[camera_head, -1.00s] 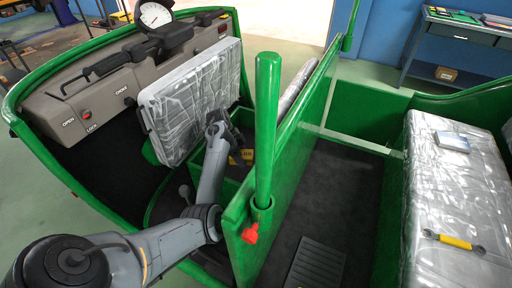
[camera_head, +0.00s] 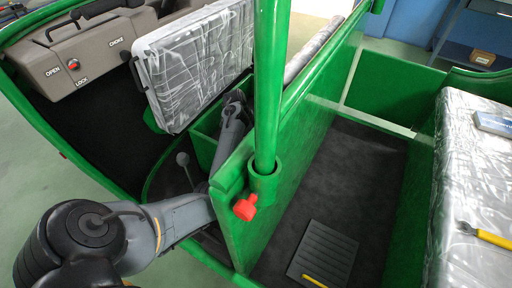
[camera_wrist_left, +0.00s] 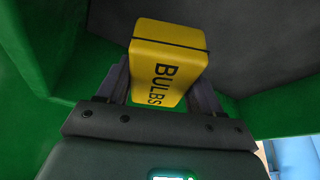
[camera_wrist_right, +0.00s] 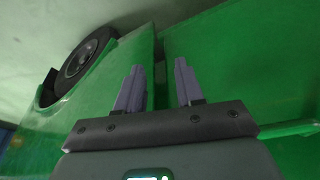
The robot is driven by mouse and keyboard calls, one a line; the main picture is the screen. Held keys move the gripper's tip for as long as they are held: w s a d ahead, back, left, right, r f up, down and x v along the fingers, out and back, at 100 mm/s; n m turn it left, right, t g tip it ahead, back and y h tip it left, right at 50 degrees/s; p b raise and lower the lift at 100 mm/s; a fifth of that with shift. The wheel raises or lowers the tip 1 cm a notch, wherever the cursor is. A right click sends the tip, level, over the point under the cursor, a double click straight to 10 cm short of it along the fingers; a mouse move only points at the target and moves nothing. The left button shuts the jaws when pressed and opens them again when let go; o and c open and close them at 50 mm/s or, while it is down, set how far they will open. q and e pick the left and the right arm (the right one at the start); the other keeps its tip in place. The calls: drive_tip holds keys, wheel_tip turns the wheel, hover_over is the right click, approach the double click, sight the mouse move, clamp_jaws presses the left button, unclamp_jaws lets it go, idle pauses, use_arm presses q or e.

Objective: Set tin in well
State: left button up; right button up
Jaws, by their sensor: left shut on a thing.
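The yellow tin lettered BULBS (camera_wrist_left: 165,65) is between the fingers of my left gripper (camera_wrist_left: 165,90) in the left wrist view. Green walls and a dark surface lie close around it; I cannot tell whether it touches the bottom. In the head view my left arm reaches behind the green partition (camera_head: 305,120) into the green-walled well (camera_head: 205,145) beside the wrapped seat (camera_head: 195,70). The tin and fingertips are hidden there. My right gripper (camera_wrist_right: 155,90) is open and empty, near green bodywork and a wheel in the right wrist view.
A green post (camera_head: 270,80) with a red knob (camera_head: 245,208) rises at the partition's near end. A lever (camera_head: 184,165) stands near my left arm. A wrapped bench (camera_head: 475,180) holds a yellow-handled tool (camera_head: 490,236). The dark floor right of the partition is mostly clear.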

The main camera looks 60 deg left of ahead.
use_arm(q)
wheel_tip(320, 180, down, 4)
drive_tip(key=shift+s+f+b, duration=0.1)
drive_tip(key=shift+f+b, duration=0.05)
drive_tip(key=shift+b, duration=0.8)
wheel_tip(320, 180, down, 3)
drive_tip(key=shift+f+b, duration=0.1)
drive_tip(key=shift+b, duration=0.95)
drive_tip(key=shift+f, duration=0.35)
drive_tip(key=o, duration=0.8)
drive_tip(key=shift+f, duration=0.1)
drive_tip(key=o, duration=0.4)
drive_tip(key=shift+d+f, duration=0.1)
